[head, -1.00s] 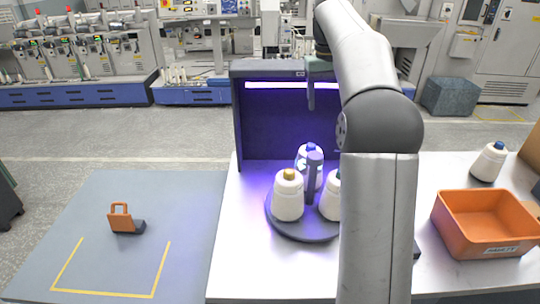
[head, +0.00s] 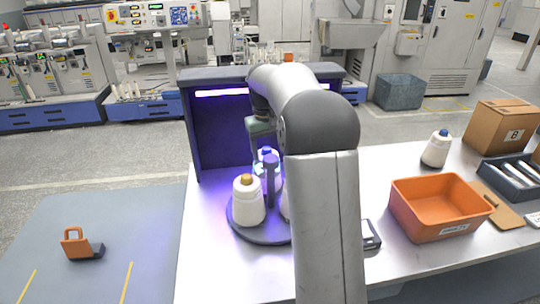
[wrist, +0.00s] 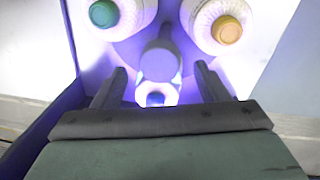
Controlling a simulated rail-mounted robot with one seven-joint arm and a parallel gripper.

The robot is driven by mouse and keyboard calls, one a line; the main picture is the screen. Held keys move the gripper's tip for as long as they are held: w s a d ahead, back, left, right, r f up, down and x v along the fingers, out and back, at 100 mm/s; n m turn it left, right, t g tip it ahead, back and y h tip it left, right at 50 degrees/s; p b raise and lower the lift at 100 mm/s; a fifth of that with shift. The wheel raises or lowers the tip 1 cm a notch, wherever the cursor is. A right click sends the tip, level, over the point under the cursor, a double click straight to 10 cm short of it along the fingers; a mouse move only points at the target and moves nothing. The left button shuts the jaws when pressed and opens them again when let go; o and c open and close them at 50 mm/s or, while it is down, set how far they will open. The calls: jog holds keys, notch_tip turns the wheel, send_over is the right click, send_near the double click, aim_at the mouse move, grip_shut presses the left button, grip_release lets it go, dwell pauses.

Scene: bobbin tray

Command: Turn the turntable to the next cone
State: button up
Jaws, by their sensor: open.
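The round grey turntable (head: 246,231) stands on the white table under a lit purple hood. A cone with a yellow top (head: 248,203) stands at its front left; it also shows at the upper right of the wrist view (wrist: 222,25). A cone with a blue top (head: 262,160) stands behind, and a green-topped cone (wrist: 105,20) shows in the wrist view. A grey post (head: 270,182) rises at the centre. My gripper (wrist: 158,85) is open above the turntable, with the post and blue-topped cone between or just beyond its fingers. My arm hides the turntable's right side.
The purple-lit hood (head: 220,130) stands behind and around the turntable. At right are an orange bin (head: 420,220), another blue-topped cone (head: 436,150), a cardboard box (head: 505,125) and a dark tray (head: 515,175). An orange-handled item (head: 80,245) lies on the floor mat at left.

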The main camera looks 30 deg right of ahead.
jog(key=shift+d+f, duration=0.1)
jog(key=shift+f, duration=1.2)
jog(key=c, duration=1.4)
jog(key=shift+o, duration=0.2)
